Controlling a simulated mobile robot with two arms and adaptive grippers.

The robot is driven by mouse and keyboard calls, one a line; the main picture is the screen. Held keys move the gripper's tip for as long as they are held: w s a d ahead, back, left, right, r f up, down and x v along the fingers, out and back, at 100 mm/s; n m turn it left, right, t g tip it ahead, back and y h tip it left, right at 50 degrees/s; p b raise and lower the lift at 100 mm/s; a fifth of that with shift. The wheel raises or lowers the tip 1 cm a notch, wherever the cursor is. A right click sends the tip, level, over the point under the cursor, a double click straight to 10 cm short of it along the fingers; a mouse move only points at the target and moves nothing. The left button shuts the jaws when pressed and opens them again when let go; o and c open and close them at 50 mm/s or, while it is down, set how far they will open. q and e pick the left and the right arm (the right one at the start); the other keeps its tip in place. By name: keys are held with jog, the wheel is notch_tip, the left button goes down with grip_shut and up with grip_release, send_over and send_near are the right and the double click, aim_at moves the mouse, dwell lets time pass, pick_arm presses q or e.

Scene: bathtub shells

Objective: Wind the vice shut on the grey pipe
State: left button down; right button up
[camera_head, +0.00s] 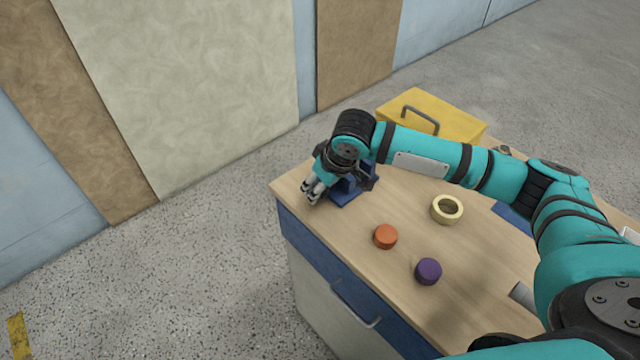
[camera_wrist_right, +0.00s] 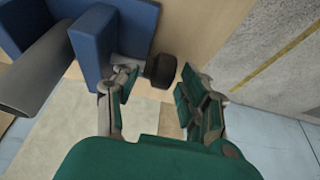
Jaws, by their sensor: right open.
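The blue vice (camera_head: 342,198) stands at the far left corner of the wooden table, partly hidden by my right arm. In the right wrist view the vice (camera_wrist_right: 97,42) shows its blue jaws, with the grey pipe (camera_wrist_right: 38,78) lying between them. I cannot tell whether both jaws touch it. A short grey screw leads from the vice to a dark round knob (camera_wrist_right: 161,70). My right gripper (camera_head: 314,190) is at the vice's outer side. In the wrist view its fingers (camera_wrist_right: 158,92) are open, with the knob just beyond and between their tips. My left gripper is out of view.
An orange disc (camera_head: 385,236), a purple disc (camera_head: 428,271) and a cream tape ring (camera_head: 447,209) lie on the table (camera_head: 350,232). A yellow toolbox (camera_head: 455,124) stands behind my arm. A grey cylinder (camera_head: 522,293) lies near the right. The front-left tabletop is clear.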

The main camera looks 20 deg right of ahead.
jog(key=shift+f, duration=0.1)
jog(key=shift+a, duration=0.1)
jog(key=c, duration=0.6)
grip_shut()
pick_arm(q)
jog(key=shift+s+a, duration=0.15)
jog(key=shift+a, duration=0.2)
pick_arm(e)
jog(key=shift+s, duration=0.1)
jog(key=shift+f, duration=0.1)
